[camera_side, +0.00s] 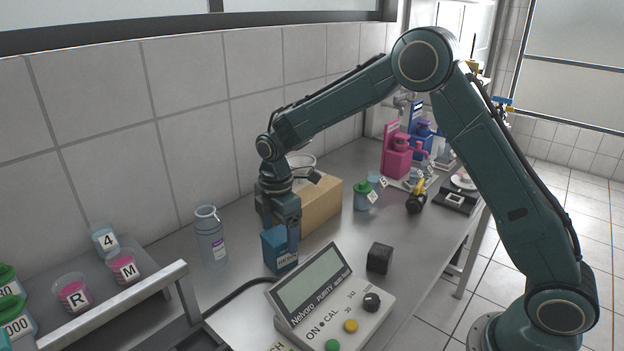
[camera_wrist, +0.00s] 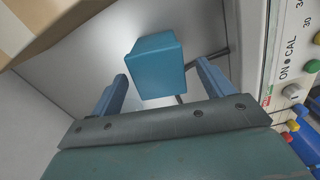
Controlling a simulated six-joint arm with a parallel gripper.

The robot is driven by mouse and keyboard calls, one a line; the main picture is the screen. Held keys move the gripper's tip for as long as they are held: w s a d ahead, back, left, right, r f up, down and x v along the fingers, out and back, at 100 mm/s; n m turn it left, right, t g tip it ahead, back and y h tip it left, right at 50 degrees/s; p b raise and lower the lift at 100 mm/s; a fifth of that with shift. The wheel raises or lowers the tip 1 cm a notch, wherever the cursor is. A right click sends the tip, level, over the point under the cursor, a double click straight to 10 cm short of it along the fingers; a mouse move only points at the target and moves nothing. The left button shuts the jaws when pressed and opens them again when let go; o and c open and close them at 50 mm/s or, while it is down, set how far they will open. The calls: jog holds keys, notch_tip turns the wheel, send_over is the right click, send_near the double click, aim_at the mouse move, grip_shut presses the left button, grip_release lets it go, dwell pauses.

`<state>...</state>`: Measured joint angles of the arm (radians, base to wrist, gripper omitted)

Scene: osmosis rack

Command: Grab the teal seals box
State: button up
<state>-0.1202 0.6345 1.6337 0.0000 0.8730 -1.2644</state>
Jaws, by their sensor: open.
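The teal seals box (camera_side: 279,252) stands upright on the grey bench, with lettering on its front that is partly legible. My gripper (camera_side: 281,230) points down right over it, and one finger covers part of the box's right side. In the wrist view the teal box (camera_wrist: 158,72) shows in the gap between the two blue fingers of my open gripper (camera_wrist: 161,70). Bare space shows on both sides of the box, with no clear contact. I cannot tell exactly how far down the fingers reach beside it.
A cardboard box (camera_side: 318,207) stands close behind my gripper. The purity meter (camera_side: 334,298) is close in front, a bottle (camera_side: 210,238) to the left, and a black cube (camera_side: 379,258) to the right. Pink pump bottle (camera_side: 396,160) and other items stand farther back.

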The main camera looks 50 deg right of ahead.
jog(key=shift+f, duration=0.15)
jog(key=shift+w+f, duration=0.1)
jog(key=shift+f, duration=2.45)
jog(key=c, duration=1.1)
jog(key=shift+c, duration=0.2)
jog(key=shift+r, duration=0.1)
notch_tip(320, 180, up, 20)
